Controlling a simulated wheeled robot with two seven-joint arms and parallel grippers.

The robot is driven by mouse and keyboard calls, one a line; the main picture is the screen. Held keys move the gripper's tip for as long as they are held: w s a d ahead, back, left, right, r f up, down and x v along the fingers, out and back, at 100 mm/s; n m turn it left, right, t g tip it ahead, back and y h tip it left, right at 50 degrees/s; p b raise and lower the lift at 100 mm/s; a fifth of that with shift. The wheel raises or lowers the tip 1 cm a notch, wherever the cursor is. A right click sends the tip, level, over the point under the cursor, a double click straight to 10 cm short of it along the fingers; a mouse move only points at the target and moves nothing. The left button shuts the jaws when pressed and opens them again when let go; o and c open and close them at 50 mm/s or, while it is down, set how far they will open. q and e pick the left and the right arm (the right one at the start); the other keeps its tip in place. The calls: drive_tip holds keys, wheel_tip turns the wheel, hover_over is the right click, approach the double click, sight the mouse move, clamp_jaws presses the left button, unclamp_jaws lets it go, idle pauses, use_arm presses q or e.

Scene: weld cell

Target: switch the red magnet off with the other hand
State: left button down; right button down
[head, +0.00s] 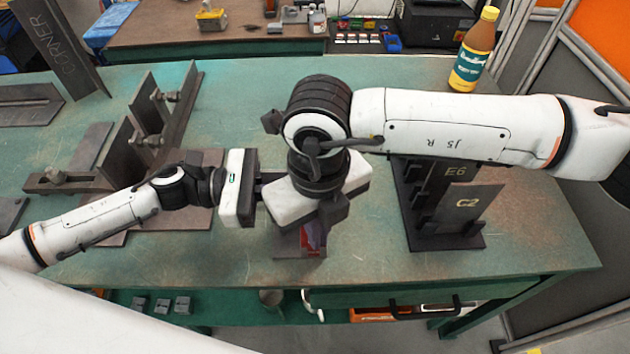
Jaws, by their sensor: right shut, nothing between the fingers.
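The red magnet (312,237) shows only in part, low in the middle of the table, against a small dark steel piece (287,244). My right gripper (318,213) comes down over it from above, and its body hides most of the magnet and its switch. The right gripper is shut with nothing in it; whether it touches the magnet I cannot tell. My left gripper (262,187) reaches in from the left and points right, close beside the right gripper. Its fingertips are hidden behind the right gripper, so I cannot see whether they are open or hold anything.
A dark rack with plates marked E6 and C2 (466,207) stands right of the grippers. Steel plates and angle pieces (120,150) fill the table's left side. A bottle (474,52) stands at the back right. The green table (530,230) is clear at the front right.

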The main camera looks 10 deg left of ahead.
drive_tip(key=shift+s+a, duration=0.2)
drive_tip(key=shift+a, duration=0.55)
idle(1.6)
drive_tip(key=shift+w+a, duration=0.15)
drive_tip(key=shift+a, duration=0.45)
idle(1.2)
drive_tip(key=shift+d, duration=0.1)
drive_tip(key=shift+s+d+r, duration=0.1)
drive_tip(key=shift+s, duration=0.25)
wheel_tip(320, 180, up, 7)
idle(0.8)
idle(0.7)
wheel_tip(320, 180, up, 12)
idle(0.5)
